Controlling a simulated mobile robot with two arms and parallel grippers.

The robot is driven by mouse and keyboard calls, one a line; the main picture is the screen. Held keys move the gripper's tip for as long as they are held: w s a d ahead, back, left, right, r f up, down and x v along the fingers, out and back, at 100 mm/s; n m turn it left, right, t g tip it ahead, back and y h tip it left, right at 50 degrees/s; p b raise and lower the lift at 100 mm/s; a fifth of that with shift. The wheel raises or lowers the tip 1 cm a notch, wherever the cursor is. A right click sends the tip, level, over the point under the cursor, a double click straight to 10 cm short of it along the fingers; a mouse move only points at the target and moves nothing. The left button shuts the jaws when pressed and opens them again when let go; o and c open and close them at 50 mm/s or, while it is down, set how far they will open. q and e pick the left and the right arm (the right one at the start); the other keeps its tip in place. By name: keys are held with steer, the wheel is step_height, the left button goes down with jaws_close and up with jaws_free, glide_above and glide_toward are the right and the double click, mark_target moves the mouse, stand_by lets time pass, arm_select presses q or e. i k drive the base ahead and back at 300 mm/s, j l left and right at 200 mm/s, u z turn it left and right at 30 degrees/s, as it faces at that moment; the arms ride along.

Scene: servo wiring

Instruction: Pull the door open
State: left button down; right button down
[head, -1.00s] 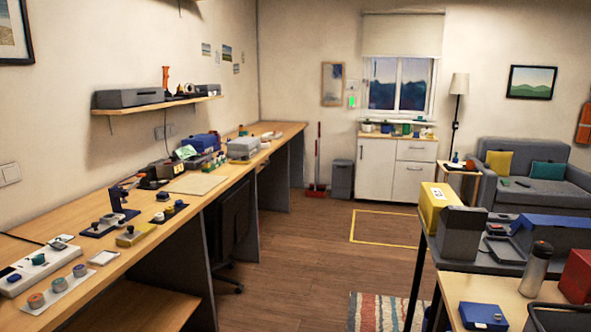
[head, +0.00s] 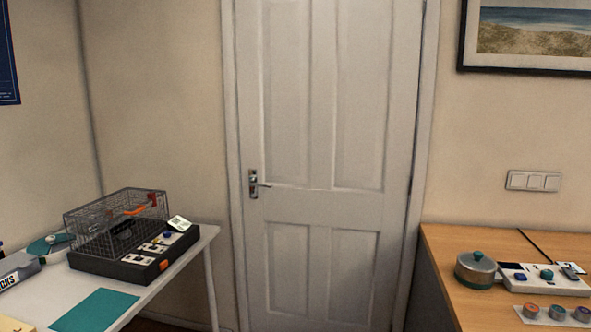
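A white panelled door (head: 325,150) stands in the middle of the head view and looks closed in its frame. Its metal lever handle (head: 257,185) is on the left edge of the door. The hinge side appears to be on the right. The bottom of the door is cut off by the picture edge. Neither of my grippers shows in the view.
A white table (head: 190,262) with a wire cage (head: 118,222) on a dark base stands at the left. The wall has light switches (head: 533,181).

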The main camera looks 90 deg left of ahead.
mark_target(328, 90)
steer(key=j+u, duration=0.1)
steer(key=u, duration=2.55)
